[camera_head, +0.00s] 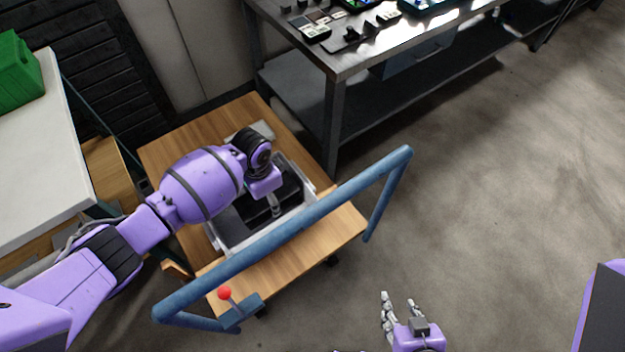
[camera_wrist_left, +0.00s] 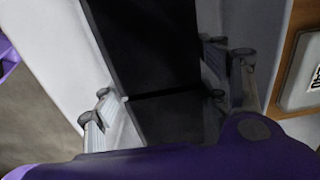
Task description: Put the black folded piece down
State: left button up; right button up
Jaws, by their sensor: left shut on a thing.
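The black folded piece (camera_wrist_left: 150,45) lies between the fingers of my left gripper in the left wrist view. My left gripper (camera_head: 274,206) is shut on it, pointing down inside a pale open box (camera_head: 213,240) on a wooden cart (camera_head: 325,232). In the head view, dark surfaces of the piece (camera_head: 289,192) show inside the box beside my gripper, and my wrist covers part of them. I cannot tell whether the piece touches the box floor. My right gripper (camera_head: 399,308) is empty, with its fingers apart, above the floor at the bottom of the head view.
A blue tubular handle (camera_head: 300,225) with a red-knobbed lever (camera_head: 225,293) crosses the cart's near side. A dark metal workbench (camera_head: 345,68) stands behind. A white table (camera_head: 35,150) with a green crate (camera_head: 18,72) is at left. The floor at right is clear.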

aim_at(268, 205)
pick_arm(q)
notch_tip(268, 205, down, 4)
jog(key=shift+f+b, duration=0.2)
jog(key=shift+b, duration=0.2)
jog(key=shift+f, duration=0.3)
pick_arm(e)
jog(key=shift+s+f, duration=0.35)
jog(key=shift+f, duration=0.3)
pick_arm(q)
jog(key=shift+f, duration=0.2)
jog(key=o, duration=1.2)
jog(key=shift+o, duration=0.2)
